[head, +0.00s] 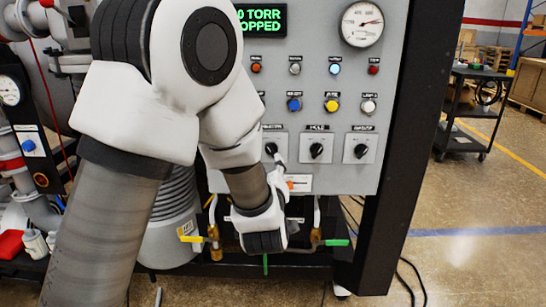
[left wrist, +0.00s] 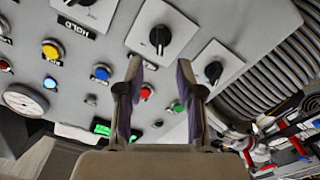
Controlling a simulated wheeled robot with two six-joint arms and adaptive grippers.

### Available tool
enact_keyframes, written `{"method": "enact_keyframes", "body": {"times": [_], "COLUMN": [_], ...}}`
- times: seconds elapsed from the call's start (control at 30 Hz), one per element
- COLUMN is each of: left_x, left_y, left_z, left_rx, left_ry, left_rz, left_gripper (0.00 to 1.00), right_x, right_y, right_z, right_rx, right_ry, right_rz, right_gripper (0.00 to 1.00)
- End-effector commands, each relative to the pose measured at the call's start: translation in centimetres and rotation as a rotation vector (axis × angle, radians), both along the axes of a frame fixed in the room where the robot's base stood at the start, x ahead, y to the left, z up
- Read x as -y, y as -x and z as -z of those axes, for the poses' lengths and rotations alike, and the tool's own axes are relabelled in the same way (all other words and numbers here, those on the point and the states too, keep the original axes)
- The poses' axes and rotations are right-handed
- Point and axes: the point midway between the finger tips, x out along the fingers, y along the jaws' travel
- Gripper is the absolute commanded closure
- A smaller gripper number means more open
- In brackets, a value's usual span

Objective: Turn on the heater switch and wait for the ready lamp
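The control panel (head: 225,180) carries a row of black rotary switches. One switch (head: 271,148) is left of the switch labelled HOLD (head: 317,150), and another (head: 361,150) is right of it. The other labels are too small to read, so I cannot tell which is the heater switch. My left gripper (head: 277,172) is low at the panel, mostly hidden by my arm. In the left wrist view it (left wrist: 160,75) is open and empty, with a switch (left wrist: 160,38) just beyond its fingertips. Small lamps (head: 335,68) line the panel; which is the ready lamp is unclear. My right gripper is out of view.
A green readout (head: 262,20) is partly covered by my arm. A dial gauge (head: 362,24) is at upper right. Coloured buttons (head: 331,103) sit above the switches. Valves with yellow and green handles (head: 335,242) stick out below. A black cart (head: 472,110) stands right, with open floor before it.

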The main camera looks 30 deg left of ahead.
Motion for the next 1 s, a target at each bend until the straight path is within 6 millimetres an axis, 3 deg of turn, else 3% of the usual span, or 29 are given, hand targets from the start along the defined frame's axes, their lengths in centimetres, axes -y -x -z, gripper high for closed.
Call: {"method": "enact_keyframes", "body": {"times": [0.3, 0.6, 0.63, 0.73, 1.0], "left_x": [-3.1, -3.5, -3.5, -3.5, -3.5], "left_y": [-4.9, -5.6, -5.5, -5.6, -5.5], "left_z": [0.0, 0.1, 0.1, 0.1, 0.1], "left_rx": [-0.001, -0.003, -0.002, -0.002, -0.003], "left_ry": [0.002, -0.001, 0.0, 0.0, -0.002], "left_rz": [-0.002, -0.001, -0.001, -0.001, -0.001], "left_gripper": [0.64, 0.64, 0.67, 1.0, 1.0], "right_x": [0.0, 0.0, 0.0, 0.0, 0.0], "right_y": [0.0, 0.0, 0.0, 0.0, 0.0], "right_z": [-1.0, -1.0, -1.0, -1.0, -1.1], "right_rx": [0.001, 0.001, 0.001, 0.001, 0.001], "right_ry": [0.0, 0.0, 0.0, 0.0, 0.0], "right_rz": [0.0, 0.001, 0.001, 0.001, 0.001], "right_gripper": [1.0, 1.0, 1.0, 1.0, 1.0]}}
